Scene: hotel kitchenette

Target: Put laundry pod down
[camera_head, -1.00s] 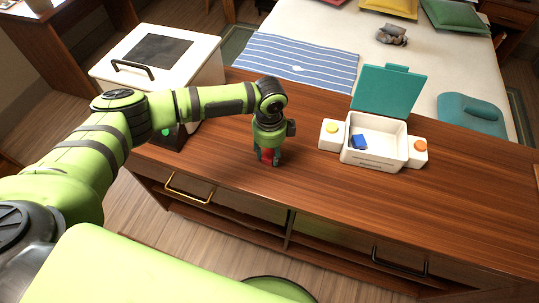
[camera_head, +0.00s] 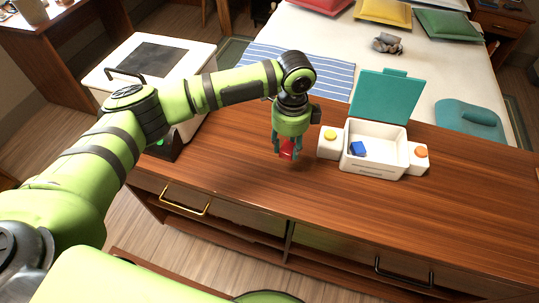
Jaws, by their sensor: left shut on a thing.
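My left gripper (camera_head: 287,152) is shut on a red laundry pod (camera_head: 287,149), partly hidden by the fingers. It holds the pod above the wooden counter (camera_head: 230,178), just left of a white box. The white box (camera_head: 372,170) has its teal lid (camera_head: 381,95) standing open, and a blue pod (camera_head: 358,149) lies inside at the left. A yellow button (camera_head: 330,135) is on the block at the box's left and an orange button (camera_head: 421,152) on the block at its right. My right gripper is not in view.
A white appliance (camera_head: 150,70) with a dark top stands at the left. The bed (camera_head: 330,45) with a striped blue cloth and cushions lies behind the counter. The counter's right part (camera_head: 480,190) is clear.

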